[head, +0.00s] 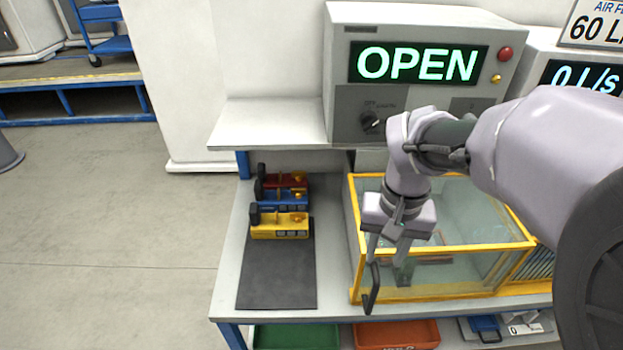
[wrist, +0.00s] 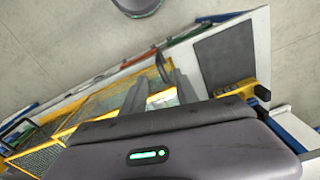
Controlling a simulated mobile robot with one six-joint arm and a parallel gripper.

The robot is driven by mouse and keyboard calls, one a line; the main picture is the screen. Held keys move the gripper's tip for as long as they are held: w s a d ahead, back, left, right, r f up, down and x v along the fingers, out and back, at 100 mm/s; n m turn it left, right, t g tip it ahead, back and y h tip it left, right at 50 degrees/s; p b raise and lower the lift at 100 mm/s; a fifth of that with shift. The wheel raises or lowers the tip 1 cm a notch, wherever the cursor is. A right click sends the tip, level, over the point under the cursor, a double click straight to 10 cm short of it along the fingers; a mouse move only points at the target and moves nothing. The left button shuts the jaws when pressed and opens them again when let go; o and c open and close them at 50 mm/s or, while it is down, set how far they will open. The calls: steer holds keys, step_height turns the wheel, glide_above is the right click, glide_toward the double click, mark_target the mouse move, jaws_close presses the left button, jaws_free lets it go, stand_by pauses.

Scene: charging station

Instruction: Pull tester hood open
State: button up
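The tester hood (head: 352,235) is a clear box with a yellow frame on the bench, below the grey tester unit (head: 345,80). A black bar handle (head: 371,290) stands at its front left corner; it also shows in the wrist view (wrist: 162,68). My gripper (head: 386,262) is over the front left part of the hood, fingers pointing down, close to the handle's upper end. In the wrist view my gripper (wrist: 158,78) has a gap between its fingers, with the handle just beyond the tips. Contact cannot be told. The unit's display (head: 418,64) reads OPEN.
Red, blue and yellow blocks (head: 280,226) stand by a dark mat (head: 276,275) left of the hood. A green bin (head: 295,337) and an orange bin (head: 397,335) sit below the bench. A second display (head: 580,77) is at right. Floor at left is clear.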

mark_target(373, 298)
steer(key=f+b, duration=0.4)
steer(key=f, duration=0.5)
steer(key=f+b, duration=0.4)
steer(key=f, duration=0.5)
steer(key=shift+w+d, duration=0.2)
jaws_close()
stand_by(0.4)
